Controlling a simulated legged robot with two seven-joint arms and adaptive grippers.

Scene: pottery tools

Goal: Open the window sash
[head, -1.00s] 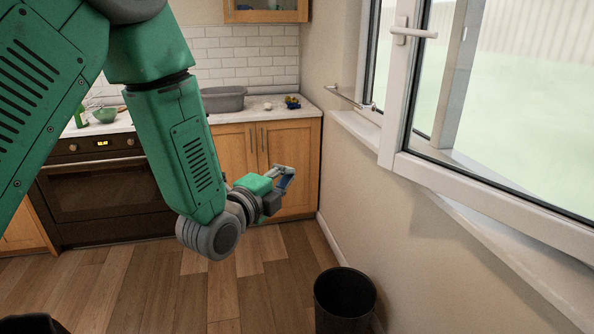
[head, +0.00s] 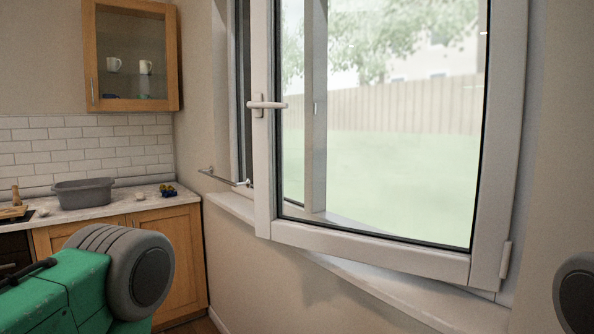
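The white window sash (head: 370,250) fills the middle and right of the head view. Its left edge stands out from the window frame into the room, so the sash is partly open. A hinge (head: 505,259) shows at its lower right. The white handle (head: 267,104) sits on the left stile with its lever horizontal. No gripper touches the handle. My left arm's green and grey links show at the lower left, but its gripper is out of view. A dark round part, seemingly of my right arm, shows at the right edge; my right gripper is out of view.
The white window sill (head: 390,293) runs below the sash. The counter (head: 105,213) holds a grey basin (head: 84,192). A glass-door cabinet (head: 131,55) hangs at upper left.

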